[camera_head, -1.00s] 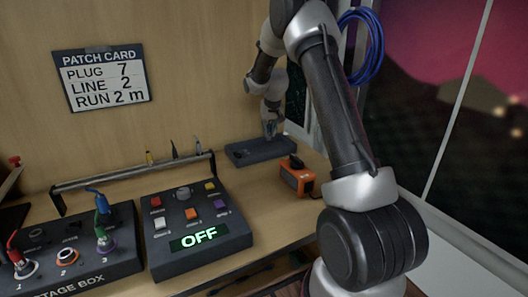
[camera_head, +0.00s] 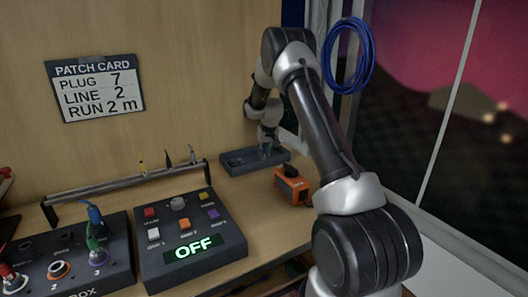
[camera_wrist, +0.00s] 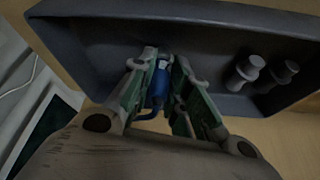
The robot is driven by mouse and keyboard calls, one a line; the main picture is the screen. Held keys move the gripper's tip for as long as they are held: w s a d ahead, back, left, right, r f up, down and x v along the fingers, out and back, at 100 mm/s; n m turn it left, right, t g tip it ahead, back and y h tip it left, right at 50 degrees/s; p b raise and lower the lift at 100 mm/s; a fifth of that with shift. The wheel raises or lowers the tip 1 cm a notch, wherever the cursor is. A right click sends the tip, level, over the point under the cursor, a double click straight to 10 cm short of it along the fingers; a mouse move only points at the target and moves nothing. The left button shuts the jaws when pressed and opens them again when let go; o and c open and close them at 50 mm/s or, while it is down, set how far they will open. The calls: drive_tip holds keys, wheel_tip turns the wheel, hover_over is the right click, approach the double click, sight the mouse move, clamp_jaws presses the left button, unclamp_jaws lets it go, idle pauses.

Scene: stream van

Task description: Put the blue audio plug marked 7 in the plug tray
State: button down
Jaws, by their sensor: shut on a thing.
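The blue audio plug (camera_wrist: 160,82) is between the fingers of my gripper (camera_wrist: 164,62), which is shut on it. Its blue cable end points toward the wrist, and I cannot read its number. The plug tray (camera_wrist: 95,40) is a dark grey, shallow box. In the wrist view the fingertips and plug are over or inside it; whether the plug touches its floor I cannot tell. In the head view my gripper (camera_head: 266,149) is down at the plug tray (camera_head: 233,169), by the back wall. Two grey plugs (camera_wrist: 245,72) stand in the tray's right part.
An orange device (camera_head: 292,187) stands just in front of the tray. The control box (camera_head: 192,232) showing OFF and the stage box (camera_head: 100,284) with several plugs are at left. A rail (camera_head: 120,183) runs behind them. A blue cable coil (camera_head: 347,55) hangs by the window.

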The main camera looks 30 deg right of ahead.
drive_tip(key=c, duration=1.3)
unclamp_jaws()
drive_tip(key=shift+f, duration=0.1)
drive_tip(key=shift+c, duration=0.2)
